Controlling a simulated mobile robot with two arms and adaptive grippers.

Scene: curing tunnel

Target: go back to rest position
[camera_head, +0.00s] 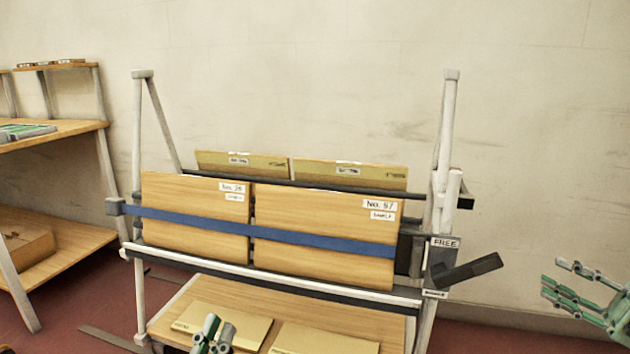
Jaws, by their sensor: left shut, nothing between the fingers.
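My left gripper (213,329) shows at the bottom edge, in front of the rack's lower shelf. Its fingers are close together, shut and empty. My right gripper (553,279) is at the right edge, to the right of the rack and in front of the wall. Its green and grey fingers are spread apart, with nothing seen between them. Both grippers appear clear of the panels. The rest of both arms is out of view.
A white-framed rack (448,130) holds wooden panels No. 26 (195,192) and No. 97 (320,215) behind a blue strap (290,235). A black lever (470,270) sticks out right beside a FREE label (445,243). Shelving (60,132) stands left. Floor shows at right.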

